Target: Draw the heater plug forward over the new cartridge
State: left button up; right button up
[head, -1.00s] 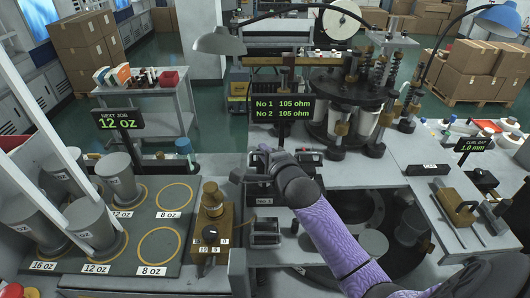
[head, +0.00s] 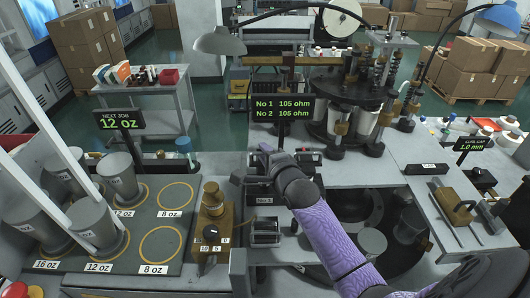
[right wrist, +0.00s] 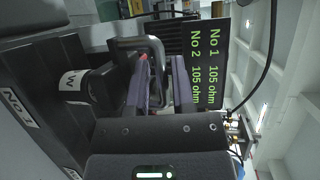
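My right gripper (head: 262,163), at the end of the purple-sleeved arm, is at the dark heater unit in the middle of the bench. In the right wrist view its two dark purple fingers (right wrist: 164,88) stand either side of a dark looped handle (right wrist: 140,43). I cannot tell whether they press on it. The handle seems to belong to the heater plug, a black round part (right wrist: 88,85) with a white label. The No 1 station label (head: 264,200) is below the gripper. I cannot make out the new cartridge clearly. My left gripper is not in view.
The ohm readout (head: 282,108) shows 105 for both numbers and stands close behind the gripper. A brass control box (head: 211,225) is to the left, beside the mat with grey cups (head: 92,225). A round turntable machine (head: 350,120) stands behind right.

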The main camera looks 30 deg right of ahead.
jog(key=v, duration=1)
